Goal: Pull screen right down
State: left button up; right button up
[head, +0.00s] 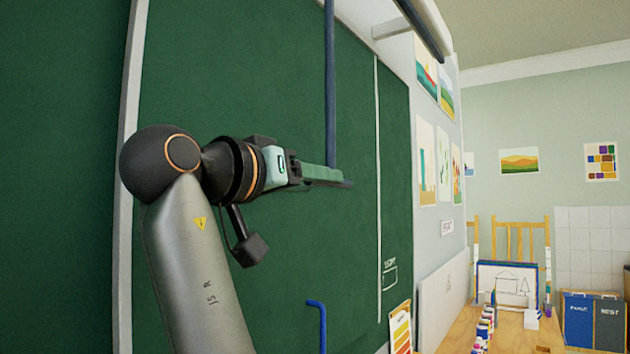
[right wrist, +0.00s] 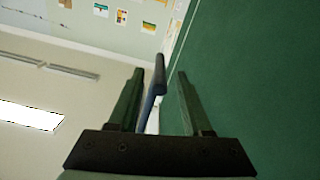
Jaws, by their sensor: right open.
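The screen's housing (head: 428,28) is a dark and pale tube at the top, on a bracket above the green board. A straight blue rod (head: 330,80) hangs down from above the picture to my right gripper (head: 338,179), which reaches rightward in front of the board. In the right wrist view, a dark blue bar (right wrist: 158,82) shows between the two fingers of my right gripper (right wrist: 160,74), which stand apart. I cannot tell whether either finger touches it. The screen's cloth cannot be made out. My left gripper is out of view.
The green chalkboard (head: 230,80) stands close behind my right arm. A bent blue bar (head: 322,325) shows below the gripper. A wooden table (head: 510,335) with paint bottles (head: 483,332) is at lower right. Blue and grey bins (head: 578,320) stand beyond.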

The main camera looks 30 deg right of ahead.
jog(key=shift+c, duration=0.2)
grip_shut()
dwell(1.1)
